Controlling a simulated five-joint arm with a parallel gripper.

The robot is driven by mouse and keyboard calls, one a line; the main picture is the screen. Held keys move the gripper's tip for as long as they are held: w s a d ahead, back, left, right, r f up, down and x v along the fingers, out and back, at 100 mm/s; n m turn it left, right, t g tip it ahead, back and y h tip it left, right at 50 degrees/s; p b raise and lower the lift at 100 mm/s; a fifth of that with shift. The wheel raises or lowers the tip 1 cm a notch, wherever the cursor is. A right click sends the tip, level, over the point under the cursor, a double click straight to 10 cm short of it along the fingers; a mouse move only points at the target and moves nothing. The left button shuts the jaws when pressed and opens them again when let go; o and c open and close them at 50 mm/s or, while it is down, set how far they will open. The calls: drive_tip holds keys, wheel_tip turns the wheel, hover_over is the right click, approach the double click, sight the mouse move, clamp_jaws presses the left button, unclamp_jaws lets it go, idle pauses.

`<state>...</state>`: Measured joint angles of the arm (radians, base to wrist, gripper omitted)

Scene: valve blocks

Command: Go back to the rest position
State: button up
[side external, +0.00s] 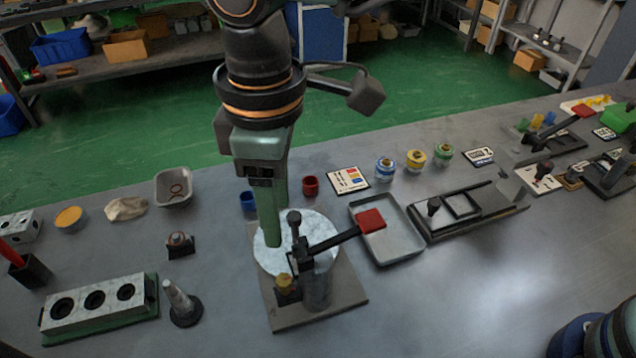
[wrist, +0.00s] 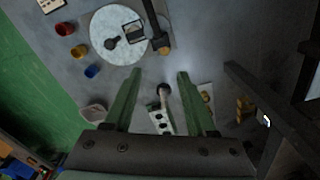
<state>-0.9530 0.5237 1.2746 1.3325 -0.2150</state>
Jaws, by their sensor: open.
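My gripper (side external: 272,243) hangs pointing down in the side view, its green fingers overlapping the round white marble disc (side external: 318,228) in the picture. In the wrist view my gripper (wrist: 159,72) has two green fingers spread apart, with nothing held between them. The disc shows ahead of the fingertips in the wrist view (wrist: 105,22). A white block with three dark holes (side external: 73,312) sits on a green base at the lower left. It shows beyond the gap between the fingers in the wrist view (wrist: 159,127). The height of the fingertips above the disc is hard to tell.
A black clamp with a red-ended handle (side external: 370,221) stands by the disc, close to my fingers. A grey tray (side external: 408,246) lies to its right. A grey cone (side external: 183,302) stands at left. Small blue and red cups (side external: 310,186) stand behind.

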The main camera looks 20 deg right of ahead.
drive_tip(key=w+d+r+m+t, duration=0.1)
drive_tip(key=w+d+r+m, duration=0.1)
drive_tip(key=d, duration=0.5)
drive_tip(key=w+d+r+m+y, duration=0.1)
drive_tip(key=w+d+r+m, duration=0.1)
drive_tip(key=d, duration=0.6)
drive_tip(key=w+d+r+m+t, duration=0.1)
drive_tip(key=w+d+r+m, duration=0.15)
drive_tip(key=d, duration=0.45)
drive_tip(key=s+d+f+m+t, duration=0.1)
drive_tip(key=s+d+m, duration=0.2)
drive_tip(key=d, duration=0.6)
drive_tip(key=s+d+f+m+t+h, duration=0.1)
drive_tip(key=s+d+f+m+t, duration=0.1)
drive_tip(key=d, duration=0.7)
drive_tip(key=shift+s+m, duration=0.75)
drive_tip(key=shift+m, duration=0.2)
